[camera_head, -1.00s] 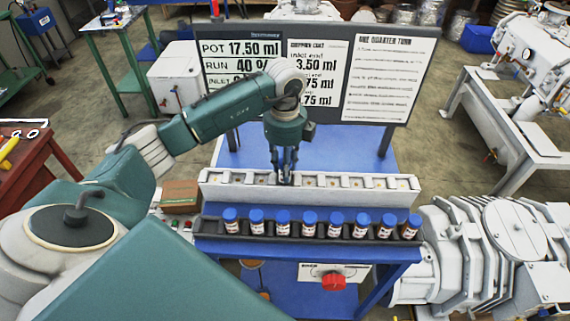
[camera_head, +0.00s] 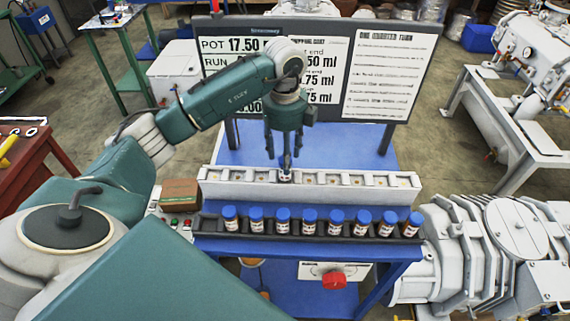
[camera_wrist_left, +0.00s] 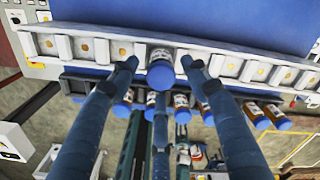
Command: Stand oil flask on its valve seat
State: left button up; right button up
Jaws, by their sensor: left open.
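A small oil flask with a blue cap and pale label (camera_wrist_left: 160,69) stands at a valve seat in the white seat rail (camera_wrist_left: 63,46); its foot is hidden. It looks upright, cap toward the wrist camera. My left gripper (camera_wrist_left: 159,63) is open, one finger on each side of the flask, with gaps visible between. In the head view, my left gripper (camera_head: 284,165) points down at the white rail (camera_head: 228,188), left of its middle. My right gripper is out of view.
A dark rack (camera_head: 206,227) with several blue-capped flasks (camera_head: 309,221) runs along the front of the rail. Behind the rail is a blue bench top (camera_head: 340,143) and a board with text (camera_head: 388,75). A brown box (camera_head: 180,193) sits left of the rail.

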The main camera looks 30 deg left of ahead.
pick_arm(q)
notch_tip(320, 180, up, 7)
jog(key=shift+w+r+b, duration=0.1)
jog(key=shift+r+b, duration=0.05)
jog(key=shift+b, duration=0.2)
jog(key=shift+r, duration=0.7)
